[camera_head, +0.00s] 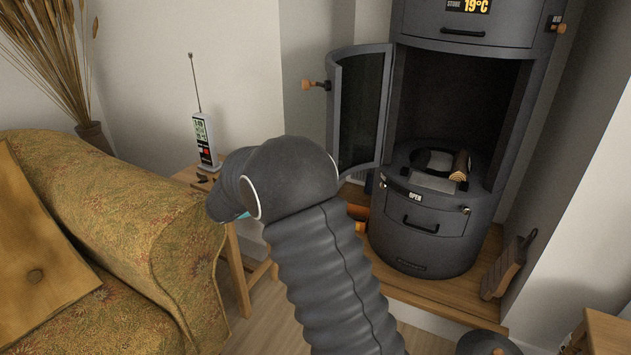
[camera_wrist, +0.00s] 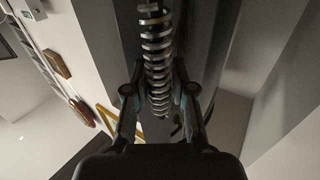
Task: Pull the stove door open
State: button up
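The dark stove (camera_head: 425,225) stands in its corner. Its glass-paned door (camera_head: 360,110) is swung open to the left, baring the dark chamber. A small copper-coloured handle (camera_head: 317,85) sticks out from the door's left edge. My gripper is hidden behind my arm in the head view. In the wrist view, the two fingers of my gripper (camera_wrist: 159,85) stand apart. A metal coil (camera_wrist: 156,50) shows between them against a dark surface. I cannot tell whether the fingers touch it or whether it is the door's handle.
A wooden side table (camera_head: 240,265) with a radio handset (camera_head: 205,142) stands left of my arm. A patterned sofa (camera_head: 150,230) fills the lower left. A wooden hearth platform (camera_head: 440,300) lies under the stove, with a brush (camera_head: 508,265) at its right.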

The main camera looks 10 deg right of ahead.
jog(key=shift+o, duration=1.3)
jog(key=shift+a, duration=0.2)
jog(key=shift+r, duration=0.1)
notch_tip(320, 180, up, 10)
jog(key=shift+f, duration=0.1)
